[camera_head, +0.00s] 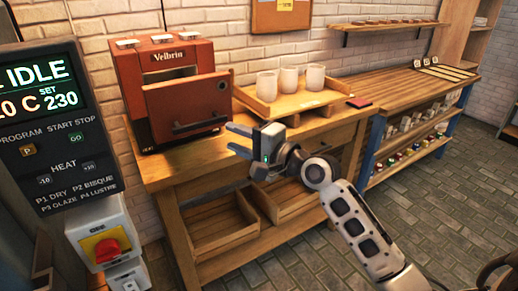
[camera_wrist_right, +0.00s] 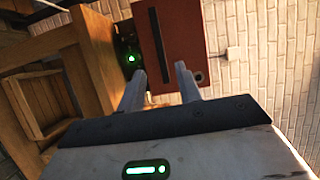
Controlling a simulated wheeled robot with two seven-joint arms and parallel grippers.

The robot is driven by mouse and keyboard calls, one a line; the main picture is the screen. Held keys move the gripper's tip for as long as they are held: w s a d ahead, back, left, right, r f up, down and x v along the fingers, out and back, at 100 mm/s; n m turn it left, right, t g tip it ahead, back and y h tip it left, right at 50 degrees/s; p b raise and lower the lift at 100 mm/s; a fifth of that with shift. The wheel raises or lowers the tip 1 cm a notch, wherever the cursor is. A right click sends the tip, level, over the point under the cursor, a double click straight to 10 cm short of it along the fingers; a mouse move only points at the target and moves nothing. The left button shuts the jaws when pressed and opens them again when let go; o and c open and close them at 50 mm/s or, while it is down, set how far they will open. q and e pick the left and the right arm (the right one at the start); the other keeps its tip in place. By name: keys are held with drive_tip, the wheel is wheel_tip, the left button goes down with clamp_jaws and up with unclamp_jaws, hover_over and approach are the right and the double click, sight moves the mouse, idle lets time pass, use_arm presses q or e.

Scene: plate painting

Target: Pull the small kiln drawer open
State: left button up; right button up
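The small kiln (camera_head: 165,52), a red-brown box marked "Velbrin", stands on the left end of the wooden workbench. Its drawer front (camera_head: 185,98) stands forward of the body, with a dark bar handle (camera_head: 200,123) low on it. My right gripper (camera_head: 229,137) is to the right of the handle, fingers apart and pointing left. In the right wrist view, the drawer front (camera_wrist_right: 180,45) with its dark handle (camera_wrist_right: 158,45) is beyond the open, empty fingers (camera_wrist_right: 160,70). The fingers look apart from the handle. My left gripper is not in view.
A wooden tray (camera_head: 262,107) with white cups stands right of the kiln. Open wooden crates (camera_head: 222,225) sit on the bench's lower shelf. A control panel (camera_head: 55,130) showing "IDLE" fills the near left. A second bench (camera_head: 395,98) stands at right. Tiled floor in front is clear.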

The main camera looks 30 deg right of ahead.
drive_tip(key=v, duration=0.6)
drive_tip(key=shift+b, duration=0.4)
drive_tip(key=s+a+f+n+g+h, duration=0.1)
drive_tip(key=s+a+f+n+g, duration=0.15)
drive_tip(key=f, duration=0.55)
drive_tip(key=s+a+f+n+g+h, duration=0.1)
drive_tip(key=s+a+f+n+h, duration=0.15)
drive_tip(key=f, duration=0.65)
drive_tip(key=s+a+f+n+g, duration=0.2)
drive_tip(key=s+a+f+n, duration=0.4)
drive_tip(key=s+f+n, duration=0.5)
drive_tip(key=s+f, duration=0.1)
drive_tip(key=s, duration=0.1)
drive_tip(key=shift+s+a+f+h, duration=0.25)
drive_tip(key=shift+s+f+h, duration=0.05)
drive_tip(key=shift+s+h, duration=0.1)
